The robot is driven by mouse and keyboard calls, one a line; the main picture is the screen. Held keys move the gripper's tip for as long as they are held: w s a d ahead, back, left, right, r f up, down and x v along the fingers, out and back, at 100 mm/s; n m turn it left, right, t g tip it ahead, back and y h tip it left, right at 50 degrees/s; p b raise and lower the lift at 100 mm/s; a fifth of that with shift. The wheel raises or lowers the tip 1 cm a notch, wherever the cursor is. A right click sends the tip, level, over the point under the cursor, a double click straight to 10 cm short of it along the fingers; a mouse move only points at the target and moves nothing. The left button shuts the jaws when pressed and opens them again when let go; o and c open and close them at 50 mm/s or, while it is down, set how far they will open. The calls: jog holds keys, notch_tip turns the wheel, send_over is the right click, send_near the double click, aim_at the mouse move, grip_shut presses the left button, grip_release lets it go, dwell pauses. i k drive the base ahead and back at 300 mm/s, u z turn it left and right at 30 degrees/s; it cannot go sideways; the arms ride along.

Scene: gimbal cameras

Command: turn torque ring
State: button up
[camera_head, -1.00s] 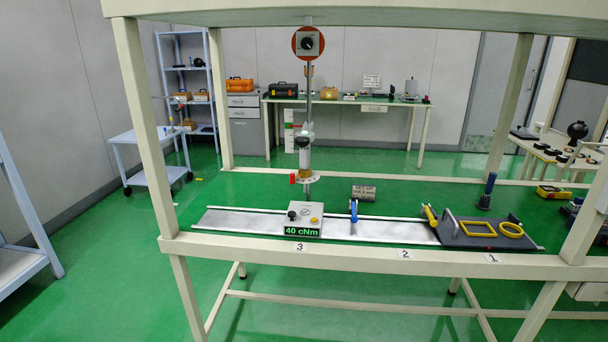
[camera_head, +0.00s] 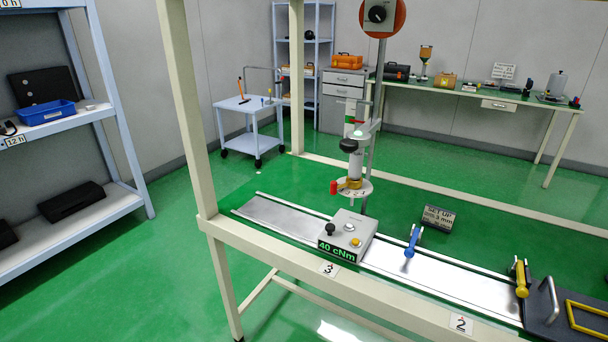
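A grey torque tester box (camera_head: 347,237) stands on the metal rail at station 3, its green display reading "40 cNm". Above and behind it, a vertical tool (camera_head: 355,165) hangs on a post. A pale ring-like disc (camera_head: 352,188) with marks too small to read sits at its lower end, with a red knob (camera_head: 336,187) at its left side and a brass part (camera_head: 353,182). I cannot tell for sure which part is the torque ring. A black knob (camera_head: 348,145) juts left higher up. My gripper is not in view.
The pale bench frame (camera_head: 300,262) crosses in front, with an upright at left. A blue clamp (camera_head: 411,241) and a yellow clamp (camera_head: 521,277) stand along the rail (camera_head: 450,280). Green floor is open at left, before a shelf (camera_head: 60,125).

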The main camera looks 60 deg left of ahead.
aim_at(351, 184)
jog(key=u, duration=0.95)
jog(key=i, duration=0.9)
jog(key=u, duration=1.1)
